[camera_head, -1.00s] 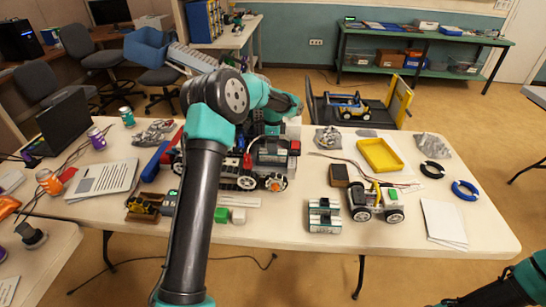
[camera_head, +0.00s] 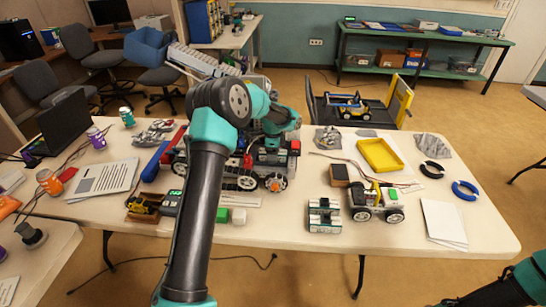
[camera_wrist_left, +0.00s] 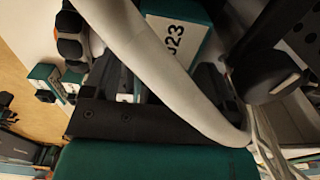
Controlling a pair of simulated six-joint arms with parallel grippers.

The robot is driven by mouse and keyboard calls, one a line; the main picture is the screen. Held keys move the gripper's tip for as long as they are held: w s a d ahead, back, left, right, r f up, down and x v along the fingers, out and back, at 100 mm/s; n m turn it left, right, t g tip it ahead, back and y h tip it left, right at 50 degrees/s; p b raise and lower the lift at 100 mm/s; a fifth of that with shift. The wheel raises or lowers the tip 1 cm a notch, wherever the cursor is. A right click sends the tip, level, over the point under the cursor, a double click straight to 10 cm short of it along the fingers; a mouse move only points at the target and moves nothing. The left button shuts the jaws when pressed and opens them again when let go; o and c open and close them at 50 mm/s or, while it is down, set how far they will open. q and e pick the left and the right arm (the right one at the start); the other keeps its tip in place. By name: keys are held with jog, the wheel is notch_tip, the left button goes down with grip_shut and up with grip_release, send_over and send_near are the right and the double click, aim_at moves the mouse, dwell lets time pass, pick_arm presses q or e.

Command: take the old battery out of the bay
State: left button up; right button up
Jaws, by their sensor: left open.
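The bay is not clear in the head view. In the left wrist view, a teal block with a white label reading about "023" (camera_wrist_left: 173,38) is close to the gripper; it may be the old battery. A pale curved band (camera_wrist_left: 160,72) crosses in front of it. The left gripper is open; contact with the block cannot be told. My right gripper is out of view.
Right of the robot are a grey-teal box (camera_head: 323,216), a small wheeled vehicle (camera_head: 376,203), a yellow tray (camera_head: 380,155) and cables. White sheets (camera_head: 443,222) lie at the right.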

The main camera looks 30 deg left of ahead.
pick_arm(q)
jog(key=c, duration=1.4)
jog(key=shift+o, duration=0.2)
jog(key=shift+r, duration=0.15)
jog(key=shift+r, duration=1.8)
jog(key=s+d+r, duration=0.1)
jog(key=s+d, duration=0.7)
jog(key=s, duration=0.5)
jog(key=shift+s+d, duration=0.2)
jog(key=shift+s, duration=0.15)
jog(key=shift+r, duration=0.15)
